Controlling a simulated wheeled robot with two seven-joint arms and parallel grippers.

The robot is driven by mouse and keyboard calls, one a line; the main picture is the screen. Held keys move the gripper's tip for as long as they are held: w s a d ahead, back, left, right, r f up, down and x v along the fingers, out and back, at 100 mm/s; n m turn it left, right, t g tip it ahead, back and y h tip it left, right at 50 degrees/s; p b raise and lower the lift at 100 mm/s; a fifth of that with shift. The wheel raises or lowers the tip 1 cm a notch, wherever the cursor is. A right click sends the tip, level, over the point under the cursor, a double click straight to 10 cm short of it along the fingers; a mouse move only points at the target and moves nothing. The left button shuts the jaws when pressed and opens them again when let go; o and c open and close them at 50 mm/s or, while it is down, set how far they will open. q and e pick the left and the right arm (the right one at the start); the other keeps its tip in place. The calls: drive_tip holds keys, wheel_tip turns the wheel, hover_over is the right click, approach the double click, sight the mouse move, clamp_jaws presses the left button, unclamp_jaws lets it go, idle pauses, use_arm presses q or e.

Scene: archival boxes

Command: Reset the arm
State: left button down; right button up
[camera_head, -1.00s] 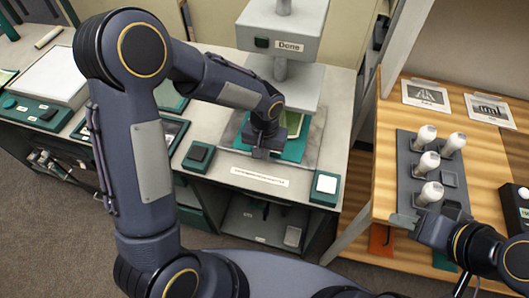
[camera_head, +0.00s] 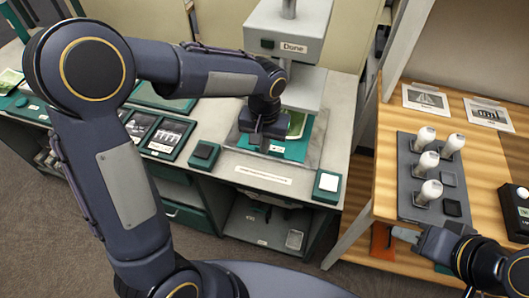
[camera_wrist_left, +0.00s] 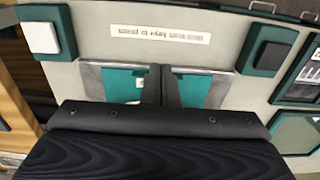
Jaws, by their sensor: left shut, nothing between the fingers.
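My left arm comes in from the left. My right gripper (camera_head: 406,235) is at the lower right, in front of the grey bottle rack (camera_head: 406,206). Its jaw opening is too small to tell.
Several white bottles (camera_head: 427,136) stand in the rack on the wooden table (camera_head: 480,165). Teal blocks with a black pad (camera_head: 204,151) and a white pad (camera_head: 328,182) sit at the counter's front edge. Framed pictures (camera_head: 172,134) lie left of them.

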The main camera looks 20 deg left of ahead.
use_arm(q)
drive_tip(key=shift+r, duration=0.75)
drive_tip(key=s+a+r+n+t+h+p, duration=0.1)
drive_tip(key=s+a+r, duration=0.3)
drive_tip(key=s, duration=0.6)
drive_tip(key=s+a+r+n+t+h, duration=0.1)
drive_tip(key=s+a+r+t, duration=0.3)
drive_tip(key=s, duration=0.5)
drive_tip(key=shift+s+a+t+h+p, duration=0.3)
drive_tip(key=shift+s+h+p, duration=0.05)
drive_tip(key=shift+h, duration=0.55)
